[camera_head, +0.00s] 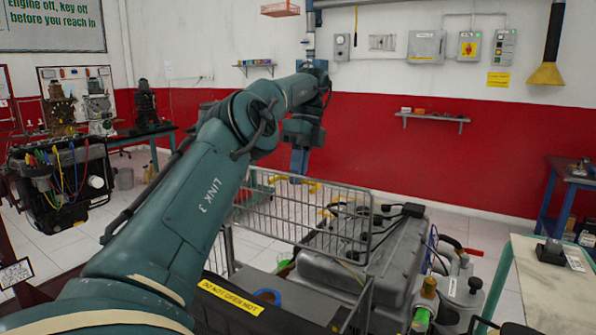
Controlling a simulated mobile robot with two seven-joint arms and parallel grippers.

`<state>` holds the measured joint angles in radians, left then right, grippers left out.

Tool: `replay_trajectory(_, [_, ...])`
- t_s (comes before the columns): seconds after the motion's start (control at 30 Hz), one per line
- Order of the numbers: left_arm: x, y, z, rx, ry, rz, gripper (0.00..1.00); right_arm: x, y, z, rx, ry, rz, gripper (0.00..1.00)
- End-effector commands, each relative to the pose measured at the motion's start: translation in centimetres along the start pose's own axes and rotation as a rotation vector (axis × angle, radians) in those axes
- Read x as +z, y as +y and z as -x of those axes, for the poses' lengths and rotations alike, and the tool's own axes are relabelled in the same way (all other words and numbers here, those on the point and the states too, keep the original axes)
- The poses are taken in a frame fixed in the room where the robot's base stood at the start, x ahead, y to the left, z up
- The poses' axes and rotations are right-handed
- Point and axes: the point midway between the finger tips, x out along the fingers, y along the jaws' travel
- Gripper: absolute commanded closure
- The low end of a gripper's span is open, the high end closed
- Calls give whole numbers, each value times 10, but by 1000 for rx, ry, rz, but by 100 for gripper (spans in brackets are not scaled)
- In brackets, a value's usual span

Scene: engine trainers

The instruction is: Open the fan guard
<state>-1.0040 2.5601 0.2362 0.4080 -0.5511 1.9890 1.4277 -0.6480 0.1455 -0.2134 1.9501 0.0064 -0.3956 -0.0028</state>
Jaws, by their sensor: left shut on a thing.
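The fan guard (280,213) is a grey wire-mesh panel, standing upright over the front of the engine trainer (330,262). My left arm comes in from the lower left, arches over, and its wrist hangs down above the panel's top edge. My left gripper (299,172) is shut on the guard near that edge; its fingers are small and hard to make out against the blue post behind. A grey mesh frame side runs down at the left of the trainer. My right gripper is not in view.
A yellow "do not open hot" label (231,298) marks a dark part in front. A bench (548,290) stands close at the right, a blue table (575,180) farther back. Another engine stand (65,185) is at the left.

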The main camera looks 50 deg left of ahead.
Motion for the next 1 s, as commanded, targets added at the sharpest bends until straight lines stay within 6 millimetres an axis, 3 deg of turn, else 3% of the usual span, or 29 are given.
replay_trajectory(0.03, [0, -2, -9, 19, 0, -3, 100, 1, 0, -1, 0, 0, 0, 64])
replay_trajectory(0.27, [0, -2, -9, 19, 0, -3, 100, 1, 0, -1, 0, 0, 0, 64])
replay_trajectory(0.3, [0, -2, -9, 19, 0, -3, 87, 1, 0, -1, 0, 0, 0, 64])
replay_trajectory(0.53, [0, -1, -6, 12, -2, -1, 68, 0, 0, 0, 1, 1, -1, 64])
replay_trajectory(1.0, [6, 4, 1, 6, -2, 2, 67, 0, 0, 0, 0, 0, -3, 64])
